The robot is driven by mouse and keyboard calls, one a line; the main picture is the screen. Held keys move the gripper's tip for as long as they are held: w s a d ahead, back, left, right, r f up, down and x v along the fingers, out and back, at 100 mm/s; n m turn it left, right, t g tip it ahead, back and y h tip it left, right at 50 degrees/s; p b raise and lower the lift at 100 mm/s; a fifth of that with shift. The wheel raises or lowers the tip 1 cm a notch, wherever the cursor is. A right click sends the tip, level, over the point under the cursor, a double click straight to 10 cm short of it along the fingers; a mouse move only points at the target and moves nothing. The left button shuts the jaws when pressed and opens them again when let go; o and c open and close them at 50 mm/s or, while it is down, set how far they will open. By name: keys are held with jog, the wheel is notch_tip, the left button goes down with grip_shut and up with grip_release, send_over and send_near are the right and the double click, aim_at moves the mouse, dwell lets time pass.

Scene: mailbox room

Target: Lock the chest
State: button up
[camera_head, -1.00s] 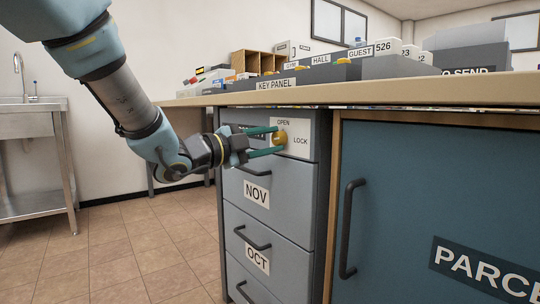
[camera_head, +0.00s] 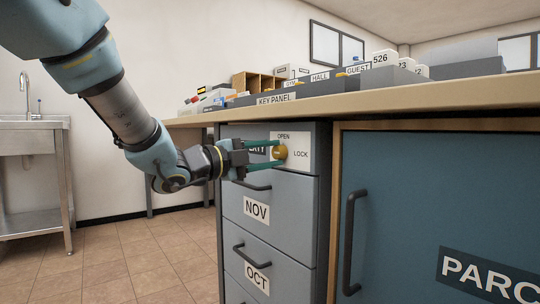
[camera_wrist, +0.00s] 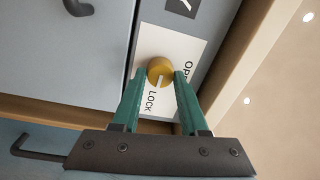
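The chest is a grey drawer cabinet (camera_head: 290,230) under the counter, with drawers labelled NOV and OCT below its top drawer. A round yellow knob (camera_head: 279,152) sits on a white plate (camera_head: 303,138) at the top drawer's right, with OPEN above and LOCK to the right. In the wrist view the knob (camera_wrist: 160,70) has a pale mark pointing towards LOCK. My gripper (camera_head: 275,154) has its green fingers on either side of the knob. The wrist view shows the fingertips (camera_wrist: 160,75) flanking it with a slight gap; firm contact is not visible. The top drawer looks closed.
The counter (camera_head: 400,98) overhangs the cabinet and carries the key panel (camera_head: 277,99) and several trays. A blue parcel door (camera_head: 440,200) with a dark handle (camera_head: 351,240) stands to the right. A metal sink (camera_head: 30,140) is far left; the floor between is clear.

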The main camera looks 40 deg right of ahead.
jog(key=o, duration=0.4)
jog(key=a+p, duration=0.1)
jog(key=a, duration=0.2)
jog(key=a+p, duration=0.1)
jog(key=a, duration=0.3)
jog(key=a+p, duration=0.1)
jog(key=a, duration=0.2)
jog(key=shift+w+a+f, duration=0.3)
jog(key=shift+a+f, duration=0.05)
jog(key=shift+a, duration=0.05)
jog(key=shift+w, duration=0.1)
